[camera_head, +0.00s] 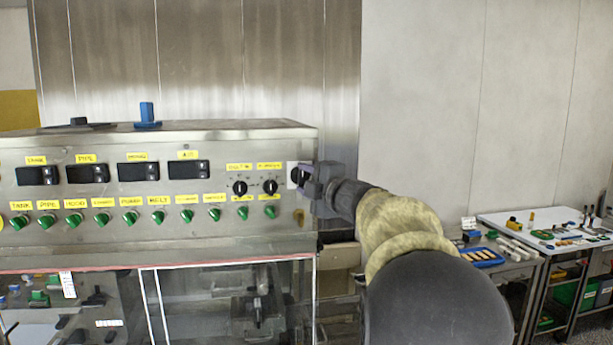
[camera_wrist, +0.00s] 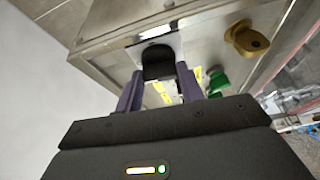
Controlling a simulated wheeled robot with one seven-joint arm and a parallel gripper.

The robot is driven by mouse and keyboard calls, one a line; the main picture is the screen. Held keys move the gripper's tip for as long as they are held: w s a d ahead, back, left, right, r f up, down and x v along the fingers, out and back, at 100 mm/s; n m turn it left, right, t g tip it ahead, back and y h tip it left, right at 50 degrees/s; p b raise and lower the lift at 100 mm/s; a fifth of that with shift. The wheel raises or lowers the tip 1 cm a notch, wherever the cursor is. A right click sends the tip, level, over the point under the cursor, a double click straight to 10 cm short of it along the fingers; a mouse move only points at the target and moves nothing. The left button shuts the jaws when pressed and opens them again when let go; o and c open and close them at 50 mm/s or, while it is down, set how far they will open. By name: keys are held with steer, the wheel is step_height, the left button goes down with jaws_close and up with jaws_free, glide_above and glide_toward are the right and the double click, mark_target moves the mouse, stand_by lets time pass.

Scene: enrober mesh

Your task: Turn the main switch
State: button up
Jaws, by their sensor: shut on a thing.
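The main switch (camera_wrist: 158,62) is a black knob on a pale plate on the steel control panel (camera_head: 150,240). In the head view it sits at the panel's right end, its plate (camera_head: 292,175) partly showing and the knob mostly hidden by my gripper. My gripper (camera_head: 305,180) reaches it from the right. In the wrist view, the two purple-grey fingers of my gripper (camera_wrist: 160,90) stand on either side of the black knob and are shut on it.
A brass-coloured part (camera_wrist: 247,40) sticks out close to the switch, also in the head view (camera_head: 299,216). Green knobs (camera_head: 271,212) and black dials (camera_head: 240,188) line the panel to the left. A white table (camera_head: 545,218) with small items stands at the right.

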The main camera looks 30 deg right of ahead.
steer(key=shift+n, duration=0.5)
steer(key=o, duration=1)
steer(key=s+d+b, duration=0.2)
steer(key=s+b, duration=0.2)
steer(key=s, duration=1.3)
steer(key=shift+s, duration=0.1)
